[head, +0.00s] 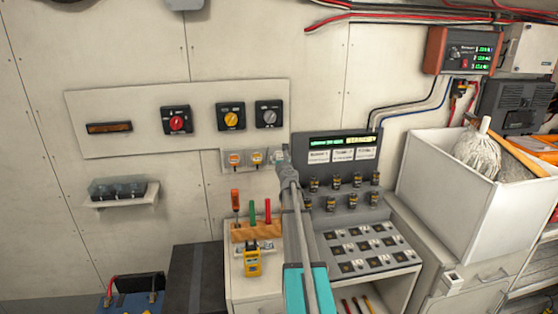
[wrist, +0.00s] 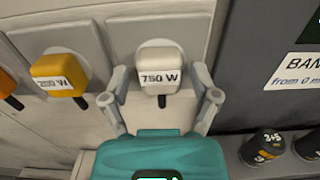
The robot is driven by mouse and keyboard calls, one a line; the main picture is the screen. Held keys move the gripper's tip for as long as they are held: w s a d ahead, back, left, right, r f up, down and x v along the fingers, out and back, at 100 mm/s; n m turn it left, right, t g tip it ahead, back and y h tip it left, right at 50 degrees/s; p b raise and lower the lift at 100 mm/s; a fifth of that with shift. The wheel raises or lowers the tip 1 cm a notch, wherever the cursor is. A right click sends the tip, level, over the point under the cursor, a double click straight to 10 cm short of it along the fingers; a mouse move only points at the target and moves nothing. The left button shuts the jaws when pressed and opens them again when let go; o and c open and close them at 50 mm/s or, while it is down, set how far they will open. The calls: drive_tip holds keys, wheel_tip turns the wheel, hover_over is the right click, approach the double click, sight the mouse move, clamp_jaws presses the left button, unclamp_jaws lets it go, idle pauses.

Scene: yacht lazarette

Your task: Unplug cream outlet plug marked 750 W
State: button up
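The cream plug (wrist: 160,68) marked 750 W sits in a round socket on the pale wall panel in the wrist view. A short dark cord hangs from its lower edge. My gripper (wrist: 160,82) is open, with one finger on each side of the plug and a visible gap at both sides. In the head view my gripper (head: 284,160) is at the right end of the outlet row, and it mostly hides the cream plug there.
A dark console (head: 345,150) with small black-capped knobs stands close on the right. Coloured-handled tools (head: 252,212) stand below left.

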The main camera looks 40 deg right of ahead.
sight(280, 158)
clamp_jaws()
drive_tip(key=shift+s, duration=0.1)
drive_tip(key=shift+s+a, duration=0.3)
drive_tip(key=shift+s, duration=0.15)
drive_tip(key=shift+s+a, duration=0.1)
drive_tip(key=shift+s, duration=0.1)
drive_tip(key=shift+v, duration=2.1)
